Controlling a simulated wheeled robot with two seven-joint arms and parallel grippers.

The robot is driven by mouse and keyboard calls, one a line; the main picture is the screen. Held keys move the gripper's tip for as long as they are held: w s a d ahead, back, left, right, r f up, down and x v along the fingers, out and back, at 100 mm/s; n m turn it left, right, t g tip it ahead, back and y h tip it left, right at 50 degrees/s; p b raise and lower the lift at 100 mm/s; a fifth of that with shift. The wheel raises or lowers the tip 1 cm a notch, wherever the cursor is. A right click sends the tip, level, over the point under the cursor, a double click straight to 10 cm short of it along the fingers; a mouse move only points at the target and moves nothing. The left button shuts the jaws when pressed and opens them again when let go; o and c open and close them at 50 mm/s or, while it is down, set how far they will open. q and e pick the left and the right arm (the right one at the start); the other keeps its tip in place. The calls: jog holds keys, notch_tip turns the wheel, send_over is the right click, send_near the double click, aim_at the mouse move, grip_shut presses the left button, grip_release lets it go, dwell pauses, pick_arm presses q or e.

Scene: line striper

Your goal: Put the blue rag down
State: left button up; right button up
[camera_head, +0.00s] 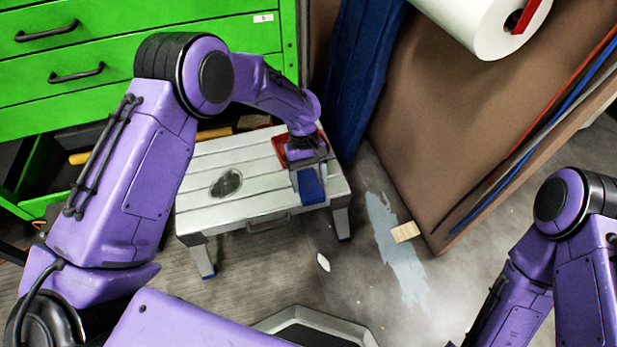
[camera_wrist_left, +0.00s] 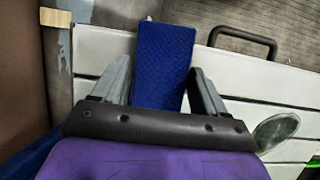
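The blue rag (camera_head: 311,187) is a flat rectangle at the right front edge of the pale slatted bench (camera_head: 245,203). In the left wrist view the blue rag (camera_wrist_left: 165,55) lies between the two fingers and seems to rest on the bench, its far end at the bench edge. My left gripper (camera_head: 308,170) points down over it. Its fingers (camera_wrist_left: 160,72) stand apart on either side, with a thin gap at the left one; contact at the right one is unclear. My right arm shows at the lower right, its gripper out of frame.
A dark oval piece (camera_head: 227,183) lies on the bench, and a red object (camera_head: 281,152) is partly behind my left gripper. Green drawers (camera_head: 140,60) stand behind. A brown panel (camera_head: 450,120) and white roll (camera_head: 480,22) are at right. A wood block (camera_head: 405,232) lies on the floor.

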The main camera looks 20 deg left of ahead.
pick_arm(q)
jog(key=shift+o, duration=1.2)
jog(key=p+v, duration=0.4)
jog(key=v, duration=0.8)
jog(key=shift+r+p, duration=0.15)
jog(key=shift+p, duration=0.15)
